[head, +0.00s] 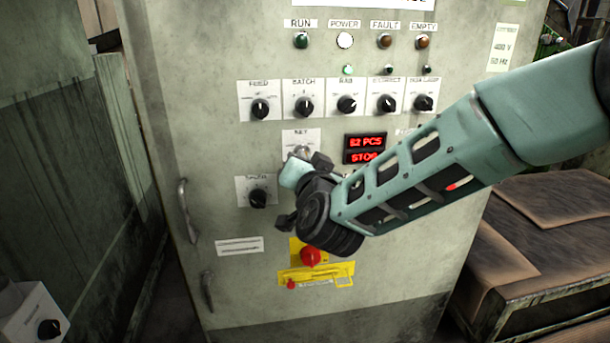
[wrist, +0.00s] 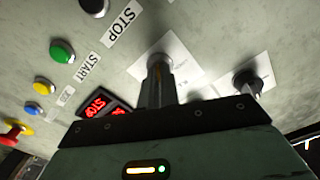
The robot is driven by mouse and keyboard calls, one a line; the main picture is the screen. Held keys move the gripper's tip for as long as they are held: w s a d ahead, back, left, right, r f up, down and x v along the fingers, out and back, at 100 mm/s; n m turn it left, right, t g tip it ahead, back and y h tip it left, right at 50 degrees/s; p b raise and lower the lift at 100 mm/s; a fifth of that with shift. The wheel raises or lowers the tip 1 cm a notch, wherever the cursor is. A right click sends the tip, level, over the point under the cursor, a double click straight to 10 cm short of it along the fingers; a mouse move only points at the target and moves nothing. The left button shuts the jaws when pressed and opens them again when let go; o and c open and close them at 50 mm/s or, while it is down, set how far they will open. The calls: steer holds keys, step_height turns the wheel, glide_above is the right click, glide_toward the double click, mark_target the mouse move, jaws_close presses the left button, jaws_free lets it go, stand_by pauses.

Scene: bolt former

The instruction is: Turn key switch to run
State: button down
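The key switch (head: 302,150) is on a white label plate (head: 296,136) in the middle of the grey control cabinet. My gripper (head: 303,155) reaches in from the right in front of the switch. In the wrist view my gripper's (wrist: 158,80) fingers are close together at the collar and appear shut on the key. The key itself is hidden between the fingers, so its exact angle cannot be told. The red display (head: 365,149) reads "STOP" on its lower line.
A row of black selector knobs (head: 303,106) sits above the switch, with indicator lamps (head: 344,41) higher up. Another knob (head: 258,199) is at lower left. A red emergency stop (head: 310,257) on yellow sits below my wrist. Coloured push buttons (wrist: 62,51) are left in the wrist view.

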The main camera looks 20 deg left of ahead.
steer(key=shift+m+b, duration=1.35)
steer(key=shift+m, duration=0.25)
steer(key=c, duration=1.6)
jaws_free()
steer(key=shift+c, duration=0.2)
steer(key=shift+s+d, duration=0.1)
steer(key=b+v, duration=0.1)
steer(key=v, duration=1.6)
steer(key=shift+s, duration=0.1)
